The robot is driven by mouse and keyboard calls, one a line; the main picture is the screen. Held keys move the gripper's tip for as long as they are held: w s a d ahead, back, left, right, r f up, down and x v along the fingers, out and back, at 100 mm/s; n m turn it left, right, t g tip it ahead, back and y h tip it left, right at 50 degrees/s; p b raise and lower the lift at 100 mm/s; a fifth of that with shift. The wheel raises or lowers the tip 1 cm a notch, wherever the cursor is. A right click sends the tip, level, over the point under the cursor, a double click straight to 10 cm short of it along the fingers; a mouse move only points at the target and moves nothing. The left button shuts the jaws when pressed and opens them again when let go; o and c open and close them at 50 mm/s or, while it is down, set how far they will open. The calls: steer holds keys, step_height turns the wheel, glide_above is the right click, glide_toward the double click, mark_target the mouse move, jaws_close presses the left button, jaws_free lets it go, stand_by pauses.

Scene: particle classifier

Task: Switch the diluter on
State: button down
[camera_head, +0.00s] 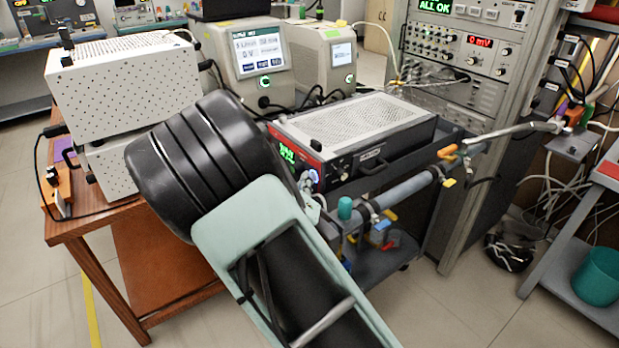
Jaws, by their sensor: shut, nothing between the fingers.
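I cannot read a label that names the diluter. A grey bench unit (255,60) with a lit touchscreen and a green-ringed button stands at the back of the wooden bench. A similar unit (325,60) with a smaller screen and a green-lit button stands to its right. In front of them, a mesh-topped box (355,125) has a red-edged front with a green display and a blue-lit round button. My arm, with black and pale green links, crosses in front of this box's left side. My gripper does not show; the arm may hide it.
White perforated boxes (125,85) are stacked on the wooden bench's left. A tall instrument rack (465,90) stands at right, with pipes and a metal tube in front. A teal bin (598,277) sits on a low shelf at far right. Floor shows at lower left.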

steer(key=shift+s+a, duration=0.5)
steer(key=shift+a, duration=0.25)
steer(key=s+a, duration=0.1)
steer(key=a, duration=0.1)
steer(key=s+a+p, duration=0.1)
steer(key=s+a, duration=0.1)
steer(key=shift+a, duration=0.1)
steer(key=shift+w, duration=0.1)
stand_by(0.5)
